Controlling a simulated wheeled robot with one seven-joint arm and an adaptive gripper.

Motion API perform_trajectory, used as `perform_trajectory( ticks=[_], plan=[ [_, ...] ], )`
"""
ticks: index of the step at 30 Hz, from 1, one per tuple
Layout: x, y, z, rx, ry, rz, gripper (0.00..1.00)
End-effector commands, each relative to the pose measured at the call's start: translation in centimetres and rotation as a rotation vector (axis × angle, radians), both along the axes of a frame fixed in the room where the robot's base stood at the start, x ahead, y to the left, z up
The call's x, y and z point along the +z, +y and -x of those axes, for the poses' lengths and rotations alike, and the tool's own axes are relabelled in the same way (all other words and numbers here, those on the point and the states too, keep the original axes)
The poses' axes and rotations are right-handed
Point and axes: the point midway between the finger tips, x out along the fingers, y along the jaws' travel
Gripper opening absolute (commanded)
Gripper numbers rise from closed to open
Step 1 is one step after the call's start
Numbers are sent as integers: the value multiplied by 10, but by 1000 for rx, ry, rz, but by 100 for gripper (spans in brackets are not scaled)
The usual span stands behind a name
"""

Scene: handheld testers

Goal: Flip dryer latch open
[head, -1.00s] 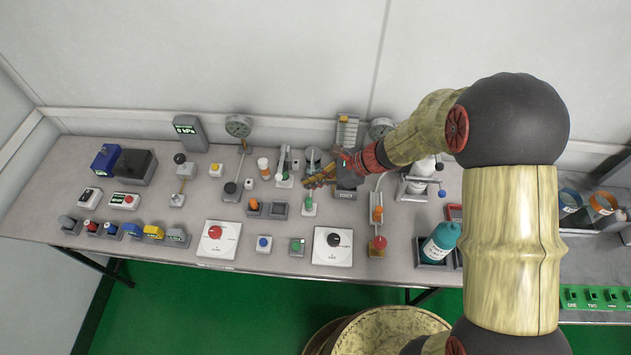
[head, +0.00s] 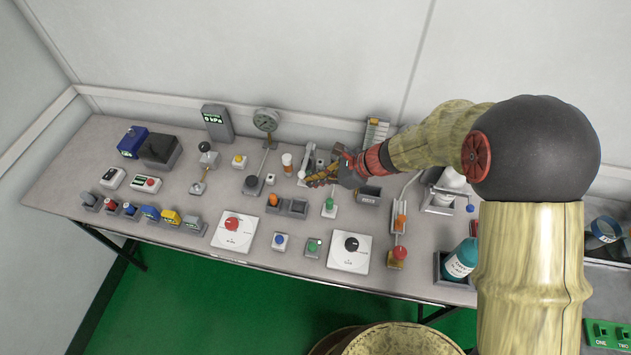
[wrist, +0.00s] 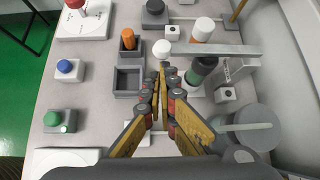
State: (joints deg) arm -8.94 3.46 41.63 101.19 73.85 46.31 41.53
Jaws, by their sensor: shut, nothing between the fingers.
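My gripper (head: 316,181) is shut and empty, low over the middle of the bench. In the wrist view its fingertips (wrist: 162,70) point at a white round knob (wrist: 161,48), with no clear contact visible. The knob is at the left end of a flat grey bar (wrist: 215,50), which looks like a latch lever. I cannot read the label or be sure this is the dryer. In the head view my gripper and wrist partly hide this spot.
An orange piece (wrist: 128,40) stands in a grey two-part holder (wrist: 128,80) left of my fingers. An orange cylinder with a white cap (wrist: 202,30) stands behind the bar. A grey round body (wrist: 248,125) is close on the right. Several other testers crowd the bench (head: 120,211).

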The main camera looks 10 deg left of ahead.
Motion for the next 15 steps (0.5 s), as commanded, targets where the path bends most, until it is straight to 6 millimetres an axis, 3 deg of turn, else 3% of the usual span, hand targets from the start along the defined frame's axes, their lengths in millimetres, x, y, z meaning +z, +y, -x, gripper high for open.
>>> perform_trajectory(
  ticks=[15],
  plan=[
    [8, 0, 1, -1, 53, -5, 0]
  ],
)
